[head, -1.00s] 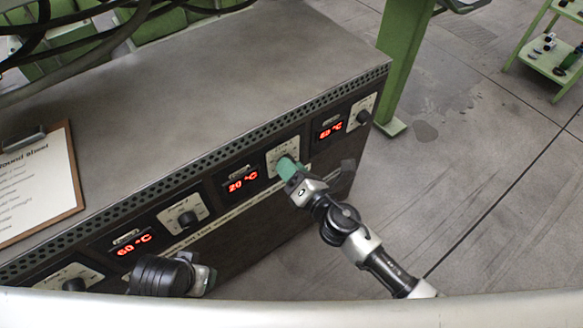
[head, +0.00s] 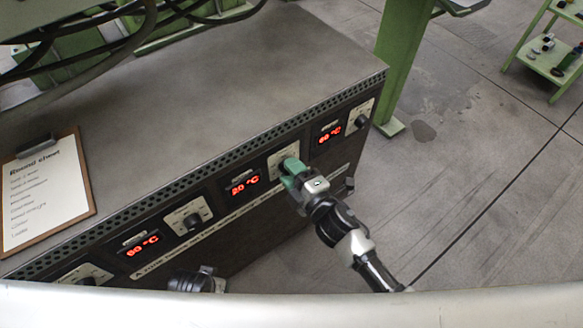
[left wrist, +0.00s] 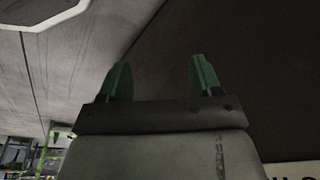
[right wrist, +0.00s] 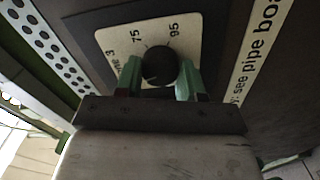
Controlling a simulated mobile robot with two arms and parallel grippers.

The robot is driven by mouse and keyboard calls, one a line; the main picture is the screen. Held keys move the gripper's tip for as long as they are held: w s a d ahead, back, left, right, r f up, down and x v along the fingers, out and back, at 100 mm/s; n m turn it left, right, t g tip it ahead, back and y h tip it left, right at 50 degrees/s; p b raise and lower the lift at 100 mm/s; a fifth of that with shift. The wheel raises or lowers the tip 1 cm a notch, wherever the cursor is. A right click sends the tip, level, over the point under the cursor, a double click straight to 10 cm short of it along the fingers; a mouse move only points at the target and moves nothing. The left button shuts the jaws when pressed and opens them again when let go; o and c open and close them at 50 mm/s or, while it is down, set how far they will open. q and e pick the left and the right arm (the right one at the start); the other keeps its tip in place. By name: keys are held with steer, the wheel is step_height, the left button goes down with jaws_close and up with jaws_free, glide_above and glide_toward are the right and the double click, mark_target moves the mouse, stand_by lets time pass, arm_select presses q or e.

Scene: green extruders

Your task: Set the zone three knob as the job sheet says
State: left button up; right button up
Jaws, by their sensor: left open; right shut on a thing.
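The zone three knob (right wrist: 160,65) is round and black, on a cream dial plate (right wrist: 112,40) printed with 75 and 95. My right gripper (right wrist: 160,84) is shut on this knob, one green finger at each side. In the head view the right gripper (head: 292,170) covers the knob. The display (head: 243,183) left of it reads 20 °C in red. A clipboard with a sheet (head: 45,190) lies on the cabinet top; its lines are too small to read. My left gripper (left wrist: 160,80) is open and empty in the left wrist view.
The grey cabinet (head: 200,90) carries other knobs, such as one at left (head: 192,221) and one at far right (head: 361,121), with displays reading 60 °C. Black cables (head: 120,45) cross the back.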

arm_select(q)
steer(key=shift+s+a+f+p, duration=0.1)
steer(key=shift+s+f+p, duration=0.2)
steer(key=shift+f, duration=0.5)
steer(key=shift+s+f+p, duration=0.15)
steer(key=shift+s+f, duration=0.25)
steer(key=shift+f, duration=0.45)
steer(key=shift+s+a+f+p, duration=0.1)
steer(key=shift+s+f+p, duration=0.2)
steer(key=shift+f, duration=0.5)
arm_select(e)
steer(key=shift+m, duration=1.5)
arm_select(q)
steer(key=shift+s, duration=0.1)
arm_select(e)
steer(key=o, duration=0.9)
steer(key=shift+d, duration=0.1)
arm_select(q)
steer(key=shift+s+a+f+g+p, duration=0.1)
steer(key=shift+s+f+g+p, duration=0.05)
steer(key=shift+s+f, duration=0.45)
steer(key=shift+s+f+g+p, duration=0.15)
steer(key=shift+s+f, duration=0.2)
steer(key=shift+f, duration=0.3)
arm_select(e)
steer(key=v, duration=1)
steer(key=shift+s+d, duration=0.15)
steer(key=shift+s, duration=0.15)
